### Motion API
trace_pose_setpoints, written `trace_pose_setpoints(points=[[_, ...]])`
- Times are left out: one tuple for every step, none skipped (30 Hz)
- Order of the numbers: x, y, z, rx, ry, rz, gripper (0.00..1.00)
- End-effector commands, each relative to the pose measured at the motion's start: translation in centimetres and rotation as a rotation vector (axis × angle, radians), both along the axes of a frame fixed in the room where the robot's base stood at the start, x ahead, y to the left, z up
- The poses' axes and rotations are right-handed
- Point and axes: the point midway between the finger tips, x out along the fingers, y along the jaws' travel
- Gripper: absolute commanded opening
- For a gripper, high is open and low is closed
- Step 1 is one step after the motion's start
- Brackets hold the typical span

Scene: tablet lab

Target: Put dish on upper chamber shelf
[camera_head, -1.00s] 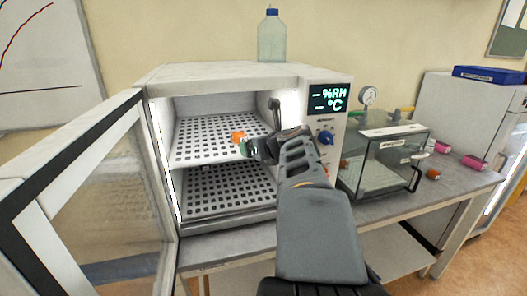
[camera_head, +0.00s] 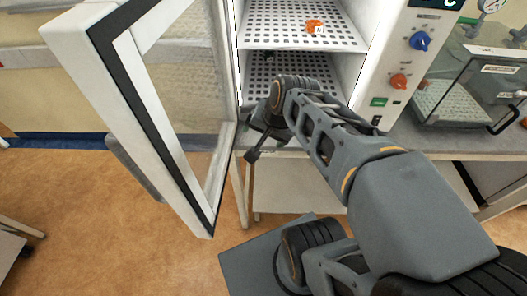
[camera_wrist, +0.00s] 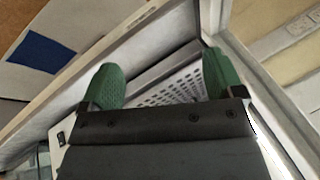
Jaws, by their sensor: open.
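An orange dish (camera_head: 314,26) with a white label sits on the upper chamber shelf (camera_head: 275,30), a white perforated plate inside the open chamber. The lower perforated shelf (camera_head: 265,72) shows below it. My gripper (camera_wrist: 163,85) is open, with its two green fingers apart and nothing between them in the wrist view.
The chamber's glass door (camera_head: 150,95) stands open at the left, close to my gripper. The control panel (camera_head: 405,60) with knobs is right of the opening. A clear desiccator box (camera_head: 470,85) stands further right. Floor is free at the lower left.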

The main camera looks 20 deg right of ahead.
Motion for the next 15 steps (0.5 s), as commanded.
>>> trace_pose_setpoints(points=[[-0.9,0.9,-0.9,-0.084,0.021,0.153,0.87],[-1.4,1.2,-1.3,-0.133,0.032,0.238,0.87],[-1.9,1.5,-1.8,-0.190,0.044,0.340,0.87],[-2.3,1.7,-2.2,-0.228,0.053,0.406,0.87],[-2.6,1.9,-2.5,-0.260,0.061,0.465,0.87],[-3.0,2.0,-2.8,-0.295,0.070,0.530,0.87],[-3.2,2.1,-2.9,-0.316,0.075,0.570,0.87],[-3.3,2.1,-3.1,-0.335,0.079,0.603,0.87],[-3.5,2.2,-3.2,-0.352,0.083,0.635,0.87],[-3.6,2.2,-3.3,-0.361,0.085,0.653,0.87],[-3.6,2.2,-3.3,-0.368,0.087,0.665,0.87],[-3.7,2.2,-3.4,-0.374,0.088,0.675,0.87],[-3.7,2.2,-3.4,-0.376,0.088,0.678,0.87],[-3.7,2.2,-3.4,-0.377,0.088,0.679,0.87],[-3.7,2.2,-3.4,-0.376,0.088,0.678,0.87]])
